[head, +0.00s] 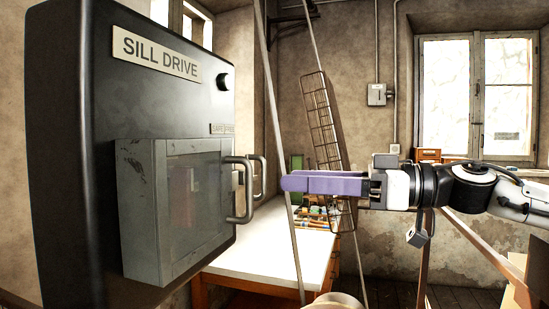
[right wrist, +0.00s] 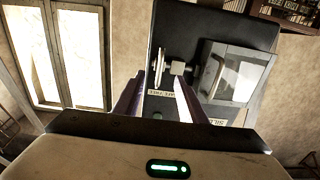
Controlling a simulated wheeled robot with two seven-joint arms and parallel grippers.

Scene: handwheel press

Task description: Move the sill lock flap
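The black SILL DRIVE cabinet (head: 100,95) stands at the left in the head view. A grey box with a windowed front (head: 195,200) sits on it and carries a bar handle (head: 249,190); I take this front as the flap, though no label names it so. The windowed box also shows in the right wrist view (right wrist: 240,75). My right gripper (head: 284,183) is to the right of the handle, apart from it, pointing left. In the right wrist view its purple fingers (right wrist: 160,78) are spread, with a metal fitting (right wrist: 178,68) seen beyond the gap. My left gripper is out of view.
A white-topped bench (head: 260,262) with small items stands behind the cabinet. A wire rack (head: 322,120) leans at the back wall near slanting poles.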

